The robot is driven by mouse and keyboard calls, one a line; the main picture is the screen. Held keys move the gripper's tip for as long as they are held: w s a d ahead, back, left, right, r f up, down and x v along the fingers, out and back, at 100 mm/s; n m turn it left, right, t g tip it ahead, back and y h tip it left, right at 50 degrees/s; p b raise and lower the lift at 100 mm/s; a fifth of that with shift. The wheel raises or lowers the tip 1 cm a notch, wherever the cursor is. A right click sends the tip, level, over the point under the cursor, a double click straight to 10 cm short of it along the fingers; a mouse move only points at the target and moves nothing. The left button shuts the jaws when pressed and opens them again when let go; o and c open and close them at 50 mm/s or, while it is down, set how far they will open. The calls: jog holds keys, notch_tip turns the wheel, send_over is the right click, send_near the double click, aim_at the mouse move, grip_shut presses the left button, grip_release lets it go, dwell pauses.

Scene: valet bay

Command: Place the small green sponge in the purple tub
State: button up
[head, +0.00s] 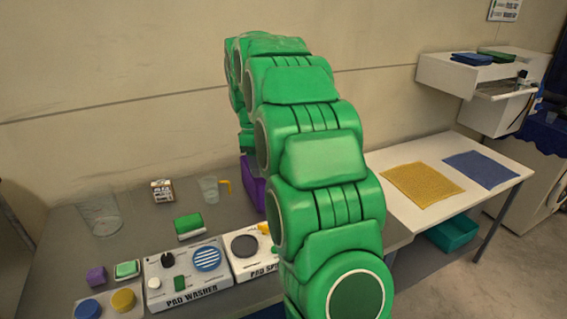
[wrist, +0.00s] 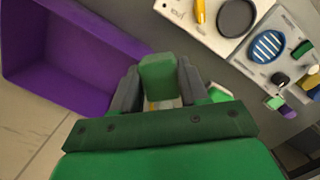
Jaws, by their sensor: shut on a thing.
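The small green sponge (wrist: 157,75) is between the two grey fingers of my gripper (wrist: 158,88) in the wrist view, and the gripper is shut on it. The purple tub (wrist: 100,85) is at the left of the wrist view, apart from the sponge, with its inside visible and looking empty. In the head view the tub (head: 252,182) shows only as a strip behind my green arm, which hides most of it and my gripper's fingers.
A larger green-and-white sponge (head: 189,224), a pad washer panel (head: 187,275), a clear beaker (head: 100,213), a cup (head: 209,188) and a small box (head: 162,191) are on the grey counter. A white table with yellow (head: 422,184) and blue (head: 481,170) cloths stands right.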

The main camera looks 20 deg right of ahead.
jog(key=w+d+f+n+t, duration=0.1)
jog(key=w+d+n, duration=0.45)
jog(key=d, duration=0.35)
jog(key=w+d+n, duration=0.4)
jog(key=w+d, duration=0.3)
jog(key=d, duration=0.2)
jog(key=shift+h, duration=0.4)
jog(key=shift+w+f, duration=0.15)
jog(key=shift+f, duration=8.6)
jog(key=shift+d+f, duration=0.1)
jog(key=o, duration=1.1)
